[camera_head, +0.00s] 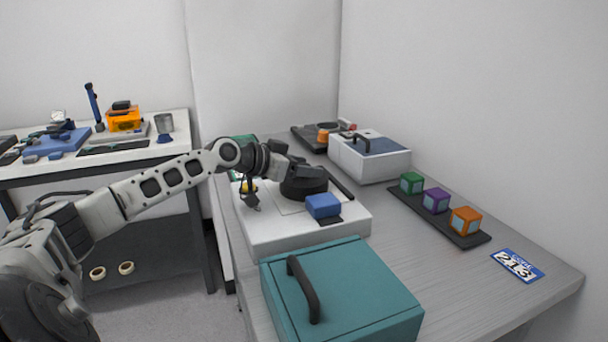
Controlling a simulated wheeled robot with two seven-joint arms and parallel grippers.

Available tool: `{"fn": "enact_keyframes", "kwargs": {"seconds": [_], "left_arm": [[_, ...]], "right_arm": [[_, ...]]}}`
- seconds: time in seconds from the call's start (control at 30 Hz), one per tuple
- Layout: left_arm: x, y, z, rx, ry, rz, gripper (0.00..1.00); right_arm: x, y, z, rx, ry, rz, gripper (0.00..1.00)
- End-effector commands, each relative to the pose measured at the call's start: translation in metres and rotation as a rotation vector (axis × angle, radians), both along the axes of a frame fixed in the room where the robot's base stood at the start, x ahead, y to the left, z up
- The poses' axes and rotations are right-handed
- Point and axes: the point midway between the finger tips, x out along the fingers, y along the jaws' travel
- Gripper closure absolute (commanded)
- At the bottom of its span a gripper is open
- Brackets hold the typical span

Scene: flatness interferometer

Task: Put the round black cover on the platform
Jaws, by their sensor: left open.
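The round black cover (303,190) is a short dark disc on top of the white instrument (285,236), behind a small blue block. My left arm reaches in from the left, and my left gripper (318,172) is open just above and behind the cover. The fingers partly overlap the cover in the picture, and I cannot tell whether they touch it. I cannot make out a separate platform surface under or beside the cover. My right gripper is not in view.
A teal case (375,290) with a black handle stands in front. A blue block (323,205) sits on the instrument. A white-and-blue box (370,155) is behind; a black strip with green, purple and orange cubes (436,199) lies right.

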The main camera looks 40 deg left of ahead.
Motion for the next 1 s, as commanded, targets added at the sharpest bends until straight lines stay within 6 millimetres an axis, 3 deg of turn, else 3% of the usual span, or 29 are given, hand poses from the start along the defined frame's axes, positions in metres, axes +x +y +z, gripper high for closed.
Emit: {"fn": "enact_keyframes", "kwargs": {"seconds": [0.3, 0.5, 1.0], "left_arm": [[0.003, -0.002, -0.002, 0.001, 0.002, -0.001, 0.46], [0.003, -0.002, -0.001, 0.001, 0.002, -0.001, 1.00], [0.003, -0.001, 0.011, 0.002, -0.003, -0.002, 1.00]], "right_arm": [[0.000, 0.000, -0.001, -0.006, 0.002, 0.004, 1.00], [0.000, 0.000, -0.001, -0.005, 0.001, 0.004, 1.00], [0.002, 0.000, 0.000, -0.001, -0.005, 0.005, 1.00]]}}
